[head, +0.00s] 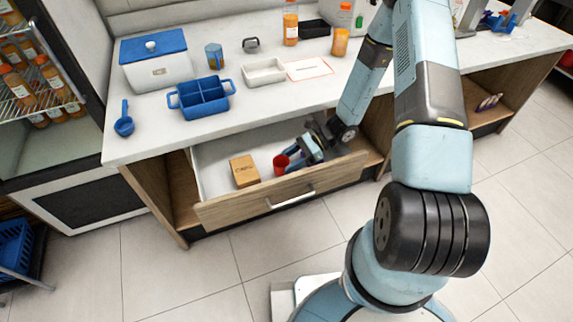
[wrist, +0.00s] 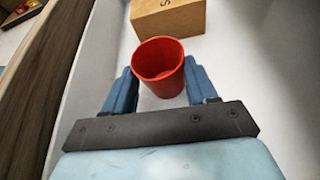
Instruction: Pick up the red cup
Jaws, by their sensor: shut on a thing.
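The red cup (head: 281,164) is inside the open drawer (head: 222,152), to the right of a brown box (head: 244,171). In the wrist view the red cup (wrist: 159,66) sits between the two blue fingers of my gripper (wrist: 158,88), with its open rim facing the camera. The cup looks empty. My gripper (head: 290,160) reaches into the drawer from the right and is shut on the cup. Whether the cup touches the drawer floor cannot be told.
The drawer's wooden front (head: 285,192) and the countertop edge above it bound the space around my gripper. The box (wrist: 168,18) lies just beyond the cup. On the counter (head: 140,103) stand a blue divided tray (head: 203,97), a white tray (head: 263,72) and a blue-lidded container (head: 158,68).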

